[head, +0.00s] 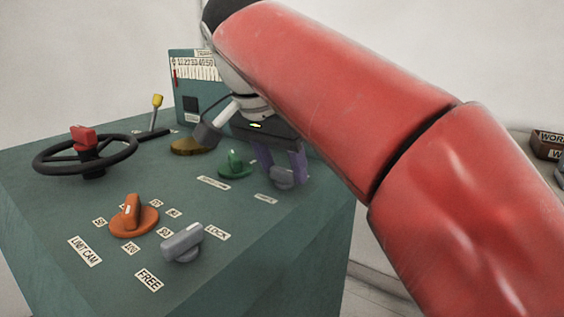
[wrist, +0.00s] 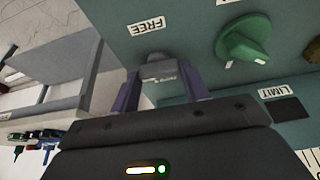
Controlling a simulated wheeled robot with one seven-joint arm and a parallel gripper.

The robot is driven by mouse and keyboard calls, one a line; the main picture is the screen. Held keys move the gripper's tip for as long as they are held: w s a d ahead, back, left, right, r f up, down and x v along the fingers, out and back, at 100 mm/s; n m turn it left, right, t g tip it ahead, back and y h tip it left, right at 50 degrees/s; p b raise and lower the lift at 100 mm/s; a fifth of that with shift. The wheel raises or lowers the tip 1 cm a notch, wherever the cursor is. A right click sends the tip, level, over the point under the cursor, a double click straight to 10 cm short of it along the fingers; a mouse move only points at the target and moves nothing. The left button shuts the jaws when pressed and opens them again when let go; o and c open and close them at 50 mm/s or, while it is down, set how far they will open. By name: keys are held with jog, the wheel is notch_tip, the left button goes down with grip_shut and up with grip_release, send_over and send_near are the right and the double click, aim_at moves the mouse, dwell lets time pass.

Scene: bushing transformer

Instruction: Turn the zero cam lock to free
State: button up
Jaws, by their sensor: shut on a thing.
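The grey knob (head: 283,180) beside the green dial (head: 235,165) appears to be the zero cam lock. It sits near the right edge of the teal console top. My gripper (head: 282,168) points down over it, its purple fingers on either side, shut on it. The wrist view also shows the knob (wrist: 158,70) between the fingertips (wrist: 163,86). A FREE label (wrist: 148,26) lies just beyond the knob there. The knob's exact angle is partly hidden by the fingers, and its LOCK label is not readable.
A second grey knob (head: 182,243) stands nearer, between LOCK (head: 217,233) and FREE (head: 148,280) labels, beside an orange dial (head: 133,218) marked LIMIT CAM. A black handwheel (head: 60,160) and a yellow-tipped lever (head: 156,108) stand at left. A gauge panel (head: 190,90) rises behind.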

aim_at(281, 170)
dwell(0.4)
jog(key=o, duration=1)
jog(key=shift+r, duration=0.15)
jog(key=shift+s+a+r, duration=0.15)
jog(key=shift+r, duration=0.2)
jog(key=shift+v, duration=1.2)
jog(key=s+a, duration=0.2)
jog(key=s, duration=0.1)
jog(key=s+a, duration=0.5)
jog(key=s, duration=0.1)
jog(key=shift+s+a+f, duration=0.15)
jog(key=shift+a+f, duration=0.05)
jog(key=shift+s, duration=0.1)
